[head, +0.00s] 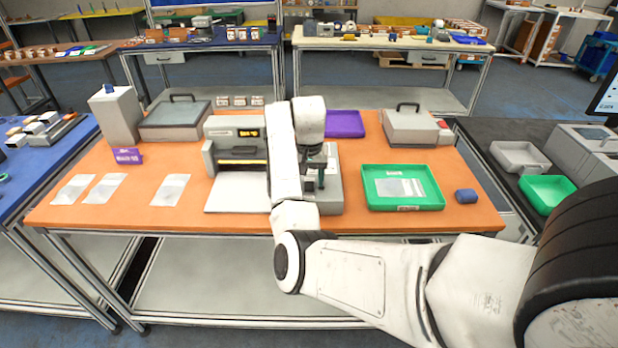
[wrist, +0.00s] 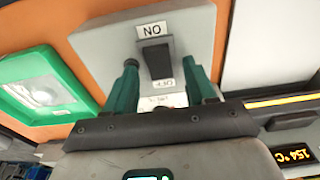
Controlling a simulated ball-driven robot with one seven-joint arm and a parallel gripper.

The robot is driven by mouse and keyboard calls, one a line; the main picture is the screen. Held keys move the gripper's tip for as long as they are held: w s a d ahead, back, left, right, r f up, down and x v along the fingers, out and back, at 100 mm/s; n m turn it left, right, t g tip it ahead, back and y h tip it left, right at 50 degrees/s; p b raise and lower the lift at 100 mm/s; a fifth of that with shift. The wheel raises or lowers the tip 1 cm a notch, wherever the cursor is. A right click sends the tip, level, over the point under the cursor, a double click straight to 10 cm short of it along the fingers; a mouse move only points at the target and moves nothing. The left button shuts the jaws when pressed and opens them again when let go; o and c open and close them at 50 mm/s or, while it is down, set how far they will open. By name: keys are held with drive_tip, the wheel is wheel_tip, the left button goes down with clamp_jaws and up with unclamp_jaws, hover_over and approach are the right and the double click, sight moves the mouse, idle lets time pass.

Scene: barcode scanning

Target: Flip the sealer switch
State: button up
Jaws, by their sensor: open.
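The sealer (head: 235,147) is a grey machine with a yellow-lit front and a white plate, on the orange table left of my arm. A grey switch box (head: 331,200) stands to its right. The black rocker switch (wrist: 156,58) on the box shows in the wrist view, between an ON and an OFF label. I cannot tell which side is pressed. My gripper (wrist: 163,68) is open, its two green fingers on either side of the switch with visible gaps. In the head view my gripper (head: 320,179) is over the box, and the switch is not distinguishable.
A green tray (head: 432,186) holding a pale packet stands right of the box, with a blue cylinder (head: 466,196) beyond it. A purple tray (head: 345,124) lies behind. Several clear bags lie at the left. The wrist view shows a display (wrist: 297,155) reading 154 °C.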

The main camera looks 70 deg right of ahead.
wheel_tip(320, 180, up, 11)
drive_tip(key=a, duration=0.1)
drive_tip(key=shift+s+f+p, duration=0.15)
drive_tip(key=shift+p, duration=0.3)
idle(0.4)
drive_tip(key=s+a+f+n+h+b, duration=0.1)
drive_tip(key=s+a+f+n, duration=0.2)
drive_tip(key=a+f, duration=0.5)
drive_tip(key=s+a+f+n+h, duration=0.15)
drive_tip(key=a+f+n, duration=0.25)
drive_tip(key=a+f, duration=0.4)
drive_tip(key=s+a+f+n+y, duration=0.1)
drive_tip(key=s+a+f+n, duration=0.2)
drive_tip(key=s+a, duration=0.3)
drive_tip(key=s+a+f+n+y+b, duration=0.1)
drive_tip(key=s+a+f, duration=0.3)
drive_tip(key=a, duration=0.8)
drive_tip(key=s+n+y, duration=0.1)
drive_tip(key=s, duration=0.1)
drive_tip(key=shift+s+a+f+n+t, duration=0.25)
drive_tip(key=shift+s+a+n+t, duration=0.05)
drive_tip(key=shift+s+a+n, duration=0.1)
